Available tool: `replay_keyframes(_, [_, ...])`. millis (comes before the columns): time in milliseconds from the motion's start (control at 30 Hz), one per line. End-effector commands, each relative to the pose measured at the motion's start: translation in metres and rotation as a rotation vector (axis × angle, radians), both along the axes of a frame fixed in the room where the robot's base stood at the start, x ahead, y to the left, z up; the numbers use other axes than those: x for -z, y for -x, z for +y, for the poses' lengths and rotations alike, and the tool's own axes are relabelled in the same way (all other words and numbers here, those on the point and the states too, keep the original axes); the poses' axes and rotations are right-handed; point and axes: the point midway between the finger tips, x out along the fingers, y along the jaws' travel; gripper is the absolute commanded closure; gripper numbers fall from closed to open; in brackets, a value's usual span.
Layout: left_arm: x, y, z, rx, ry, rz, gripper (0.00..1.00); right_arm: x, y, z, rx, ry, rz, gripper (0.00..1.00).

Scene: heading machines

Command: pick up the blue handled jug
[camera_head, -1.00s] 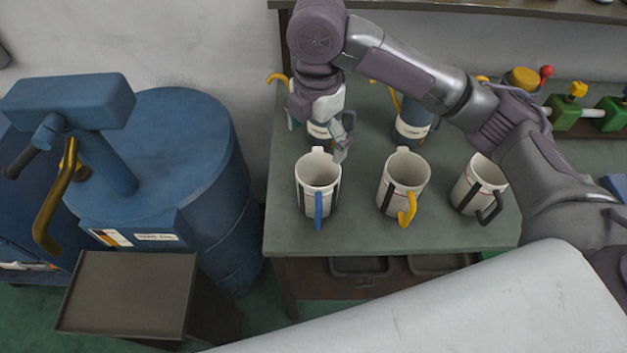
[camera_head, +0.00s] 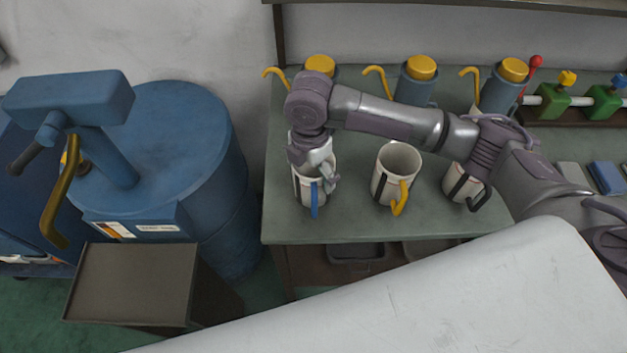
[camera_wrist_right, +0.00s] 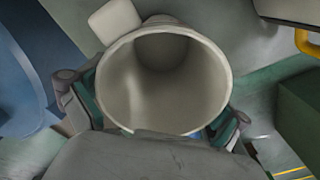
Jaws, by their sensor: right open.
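The blue-handled jug (camera_head: 309,190) is white with dark stripes and stands upright at the left of the green table (camera_head: 355,225). Its blue handle (camera_head: 314,200) faces the front. My right gripper (camera_head: 318,172) is at the jug, pointing down, and hides much of its rim and upper part. In the right wrist view the jug's open mouth (camera_wrist_right: 165,75) fills the middle, with the open fingers of my right gripper on either side of it. The jug looks empty. My left gripper is not in view.
A yellow-handled jug (camera_head: 397,175) stands to the right, then a black-handled jug (camera_head: 460,188), partly behind my arm. Several blue canisters with yellow lids (camera_head: 417,85) stand behind. A blue drum (camera_head: 180,140) is left of the table. A shelf edge (camera_head: 450,8) runs along the top.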

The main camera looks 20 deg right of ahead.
Motion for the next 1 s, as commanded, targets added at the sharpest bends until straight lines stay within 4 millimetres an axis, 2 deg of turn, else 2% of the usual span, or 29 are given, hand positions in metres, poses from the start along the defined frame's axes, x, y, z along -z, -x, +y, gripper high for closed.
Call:
replay_keyframes(133, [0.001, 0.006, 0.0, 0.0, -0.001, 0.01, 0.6, 0.0, 0.0, 0.0, 0.0, 0.0, 0.0, 0.0])
replay_keyframes(167, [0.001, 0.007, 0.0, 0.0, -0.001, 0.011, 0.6, 0.0, 0.0, 0.0, 0.0, 0.0, -0.001, 0.03])
replay_keyframes(433, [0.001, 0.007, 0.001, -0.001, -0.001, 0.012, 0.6, 0.0, 0.0, 0.0, 0.0, 0.0, -0.001, 0.48])
replay_keyframes(767, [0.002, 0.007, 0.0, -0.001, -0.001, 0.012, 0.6, -0.003, -0.001, 0.0, 0.001, -0.001, -0.003, 0.5])
replay_keyframes(1000, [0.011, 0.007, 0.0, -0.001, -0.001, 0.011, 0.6, -0.028, -0.002, 0.001, 0.0, -0.003, -0.005, 0.5])
